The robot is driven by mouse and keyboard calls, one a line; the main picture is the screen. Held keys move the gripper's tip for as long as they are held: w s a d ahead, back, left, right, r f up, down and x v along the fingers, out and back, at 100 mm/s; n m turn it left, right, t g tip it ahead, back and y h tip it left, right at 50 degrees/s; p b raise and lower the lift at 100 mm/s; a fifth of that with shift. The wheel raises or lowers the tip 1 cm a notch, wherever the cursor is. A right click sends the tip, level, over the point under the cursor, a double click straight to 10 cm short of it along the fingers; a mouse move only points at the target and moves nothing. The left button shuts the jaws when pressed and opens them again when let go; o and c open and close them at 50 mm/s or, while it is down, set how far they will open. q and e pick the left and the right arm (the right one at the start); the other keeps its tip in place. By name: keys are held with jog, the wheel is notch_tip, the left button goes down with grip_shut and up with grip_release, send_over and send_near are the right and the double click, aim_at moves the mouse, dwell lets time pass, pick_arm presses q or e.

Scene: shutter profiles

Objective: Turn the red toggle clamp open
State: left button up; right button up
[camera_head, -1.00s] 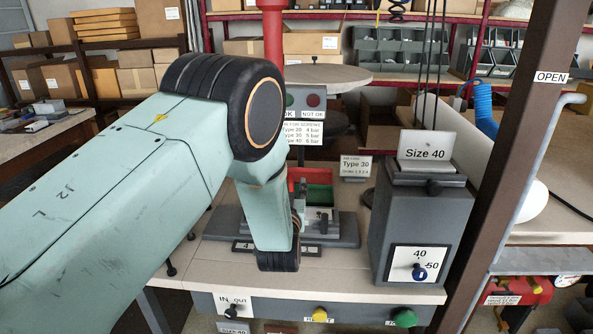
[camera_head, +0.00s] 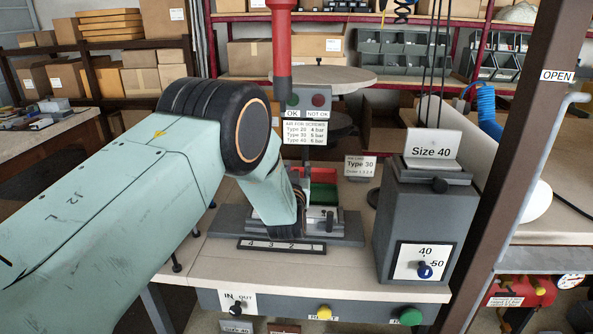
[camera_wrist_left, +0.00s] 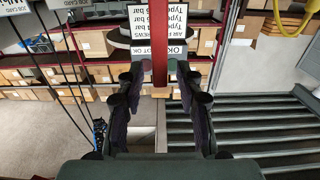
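A red bar (camera_wrist_left: 160,40), which looks like the toggle clamp's lever, stands lengthwise between the fingers in the upside-down left wrist view. My left gripper (camera_wrist_left: 160,72) is open, with one dark finger on each side of the bar; I see no clear contact. In the head view, my left arm comes in from the left and its wrist bends down over the grey fixture (camera_head: 348,229) on the bench. There the wrist hides most of the clamp and the fingers are hard to make out. My right gripper is in neither current view.
A grey Size 40 box (camera_head: 423,215) with a blue-knobbed dial stands right of the fixture. A red column (camera_head: 282,45) hangs above. A brown post (camera_head: 510,150) bounds the right side.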

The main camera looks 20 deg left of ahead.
pick_arm(q)
jog(key=shift+w+d+f, duration=0.1)
jog(key=shift+w+f, duration=0.05)
jog(key=c, duration=0.3)
jog(key=shift+s+r, duration=0.25)
jog(key=shift+s, duration=0.1)
jog(key=c, duration=0.3)
grip_shut()
jog(key=shift+w, duration=0.15)
jog(key=shift+f, duration=0.1)
